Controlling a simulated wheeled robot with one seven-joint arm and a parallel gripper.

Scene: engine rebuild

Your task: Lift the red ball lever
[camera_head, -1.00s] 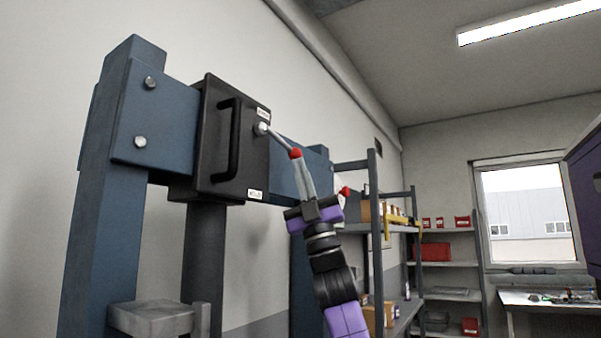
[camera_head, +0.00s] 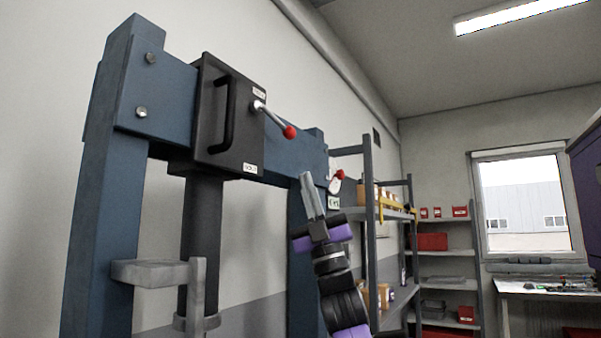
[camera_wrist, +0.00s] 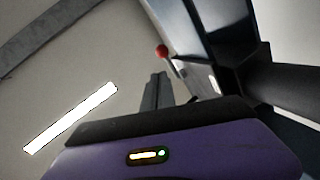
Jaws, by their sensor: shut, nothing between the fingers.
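The lever with a red ball (camera_head: 290,132) sticks out from the black box (camera_head: 228,125) on the blue press frame. Its silver rod points right and slightly down from the pivot. My gripper (camera_head: 308,174) is below and slightly right of the ball, with its grey fingers pointing up and shut together. A gap shows between the fingertips and the ball. In the wrist view the red ball (camera_wrist: 162,51) shows above the shut fingers (camera_wrist: 157,82), apart from them.
A second red knob (camera_head: 339,175) sits on a gauge-like part at the frame's right side, close to my gripper. The blue frame post (camera_head: 104,200) stands at left. Shelves (camera_head: 446,251) with red bins stand behind. A bench stands below the window.

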